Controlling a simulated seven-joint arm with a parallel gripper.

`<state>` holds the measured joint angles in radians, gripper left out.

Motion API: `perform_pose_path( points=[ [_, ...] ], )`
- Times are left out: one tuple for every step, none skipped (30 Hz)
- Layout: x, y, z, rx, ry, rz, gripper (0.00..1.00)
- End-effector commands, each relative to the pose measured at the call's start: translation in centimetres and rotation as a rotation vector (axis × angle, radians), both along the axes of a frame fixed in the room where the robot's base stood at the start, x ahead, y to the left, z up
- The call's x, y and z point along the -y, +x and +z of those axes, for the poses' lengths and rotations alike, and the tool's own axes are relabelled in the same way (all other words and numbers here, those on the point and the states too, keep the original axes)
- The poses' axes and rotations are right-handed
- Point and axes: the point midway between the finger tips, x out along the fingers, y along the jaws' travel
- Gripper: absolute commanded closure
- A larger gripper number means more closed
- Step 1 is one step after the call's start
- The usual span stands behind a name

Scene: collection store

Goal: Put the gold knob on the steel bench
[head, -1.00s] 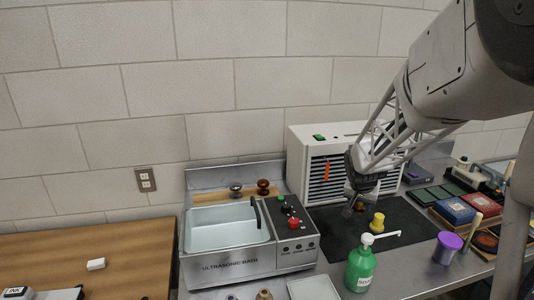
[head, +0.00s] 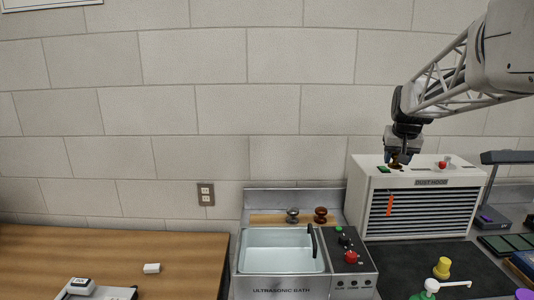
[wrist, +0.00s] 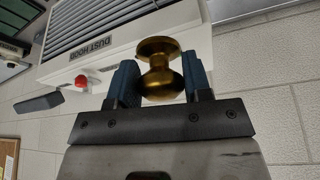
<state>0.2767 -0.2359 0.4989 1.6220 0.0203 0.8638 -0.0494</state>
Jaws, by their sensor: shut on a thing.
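My gripper (head: 397,160) is shut on the gold knob (wrist: 160,68). In the wrist view the knob sits between the two blue fingers, its rounded head and flared end showing. In the head view the knob is small and dark, at the fingertips. The gripper holds it by the top left part of the white dust hood; contact with the hood cannot be told. The steel bench (head: 497,270) shows only in part at the lower right, around a black mat (head: 415,262).
The dust hood (head: 358,200) stands behind the mat. The ultrasonic bath (head: 290,283) is to its left, with two knobs, one grey (head: 292,215) and one brown (head: 320,215), behind its basin. A yellow piece (head: 442,268) and a green pump bottle (head: 424,295) are in front.

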Motion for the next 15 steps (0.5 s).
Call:
perform_pose_path(
  points=[
    [-0.9, 0.9, 1.0, 0.002, 0.0, 0.028, 0.88],
    [-1.4, 1.3, 1.4, 0.001, -0.001, 0.044, 0.88],
    [-2.1, 1.9, 1.7, -0.001, 0.0, 0.061, 0.88],
    [-2.6, 2.3, 1.8, -0.001, 0.0, 0.074, 0.88],
    [-3.0, 2.7, 1.7, -0.002, 0.001, 0.086, 0.88],
    [-3.7, 3.3, 1.6, -0.002, 0.0, 0.1, 0.88],
    [-4.1, 3.7, 1.4, -0.002, 0.001, 0.109, 0.88],
    [-4.7, 4.2, 1.2, -0.003, 0.0, 0.118, 0.88],
    [-5.4, 4.9, 0.6, -0.004, 0.001, 0.13, 0.88],
    [-5.8, 5.3, 0.2, -0.004, 0.001, 0.136, 0.88],
    [-6.3, 5.8, -0.3, -0.003, 0.001, 0.143, 0.88],
    [-7.0, 6.4, -1.0, -0.004, 0.001, 0.152, 0.88],
    [-7.5, 6.8, -1.6, -0.005, 0.001, 0.157, 0.88],
    [-8.0, 7.2, -2.2, -0.004, 0.001, 0.162, 0.88],
    [-8.7, 7.8, -3.0, -0.004, 0.0, 0.169, 0.88]
  ],
)
